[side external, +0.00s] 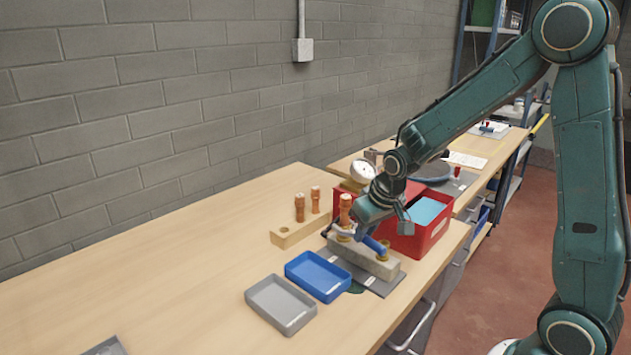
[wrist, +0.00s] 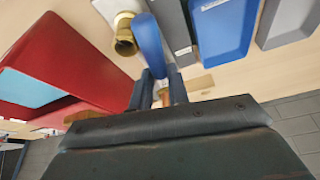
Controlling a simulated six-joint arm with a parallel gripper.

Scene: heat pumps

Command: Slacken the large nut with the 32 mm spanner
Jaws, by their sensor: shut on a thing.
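My gripper (side external: 362,224) is low over the grey block (side external: 362,260) on the dark plate. It is shut on a blue bar, which I take to be the spanner (side external: 374,244); in the wrist view the spanner (wrist: 150,42) runs away from between my fingertips (wrist: 158,86). One brass nut (side external: 382,256) shows at the near end of the block and another brass piece (side external: 344,236) at the far end. The wrist view shows a brass nut (wrist: 125,38) just beside the bar. I cannot tell whether the spanner's jaw is around a nut.
A red bin (side external: 436,236) with a light blue content stands close behind the block. A wooden rack (side external: 300,230) with copper-coloured fittings is to the left. A blue tray (side external: 318,277) and a grey tray (side external: 281,306) lie in front.

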